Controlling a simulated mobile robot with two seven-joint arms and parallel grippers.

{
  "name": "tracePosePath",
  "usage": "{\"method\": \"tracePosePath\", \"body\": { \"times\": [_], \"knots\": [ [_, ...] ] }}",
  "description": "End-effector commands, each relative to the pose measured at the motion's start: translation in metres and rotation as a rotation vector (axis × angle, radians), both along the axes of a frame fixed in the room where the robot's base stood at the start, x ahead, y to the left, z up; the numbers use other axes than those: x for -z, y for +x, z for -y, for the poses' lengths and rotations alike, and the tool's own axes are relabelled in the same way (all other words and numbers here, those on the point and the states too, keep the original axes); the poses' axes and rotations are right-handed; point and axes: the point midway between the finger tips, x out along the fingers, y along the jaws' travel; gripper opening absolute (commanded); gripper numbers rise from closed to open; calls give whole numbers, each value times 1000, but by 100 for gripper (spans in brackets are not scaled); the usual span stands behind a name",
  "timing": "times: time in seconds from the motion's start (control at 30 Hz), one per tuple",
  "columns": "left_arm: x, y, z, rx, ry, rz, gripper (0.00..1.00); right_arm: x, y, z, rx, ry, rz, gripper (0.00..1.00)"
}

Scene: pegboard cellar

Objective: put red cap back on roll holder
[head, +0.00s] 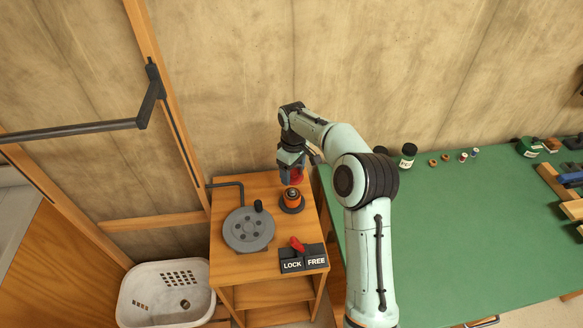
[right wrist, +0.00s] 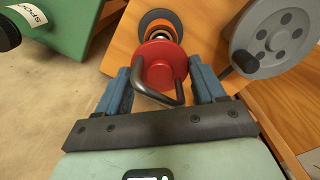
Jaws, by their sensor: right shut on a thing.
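My right gripper (head: 291,162) is shut on the red cap (head: 297,175), which has a grey bar handle. In the right wrist view the red cap (right wrist: 161,66) sits between the blue fingers of the gripper (right wrist: 163,80). The roll holder (head: 292,198) stands on the wooden cabinet top, with an orange roll on a dark round base. The cap is just above and behind it in the head view. In the right wrist view the cap partly hides the roll holder (right wrist: 158,22); whether they touch is unclear. My left gripper is out of view.
A grey disc with a dark knob (head: 248,230) lies left of the holder, and a LOCK/FREE block with a red lever (head: 303,258) in front. A white basket (head: 165,293) stands at lower left. A green bench (head: 450,235) with jars is on the right.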

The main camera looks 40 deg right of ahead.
Motion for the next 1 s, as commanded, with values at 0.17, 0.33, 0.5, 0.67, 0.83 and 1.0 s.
{"method": "tracePosePath", "body": {
  "times": [0.17,0.33,0.5,0.67,0.83,1.0],
  "knots": [
    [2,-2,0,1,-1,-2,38,4,-1,0,0,0,-1,40],
    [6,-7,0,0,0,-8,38,12,-1,0,0,0,-2,40],
    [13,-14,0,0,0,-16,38,25,-1,0,0,0,-3,40],
    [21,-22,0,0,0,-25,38,38,-1,0,0,0,-2,40],
    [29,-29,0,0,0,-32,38,52,-1,0,0,0,-2,40],
    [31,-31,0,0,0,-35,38,62,-1,0,0,1,-1,40]
  ]
}}
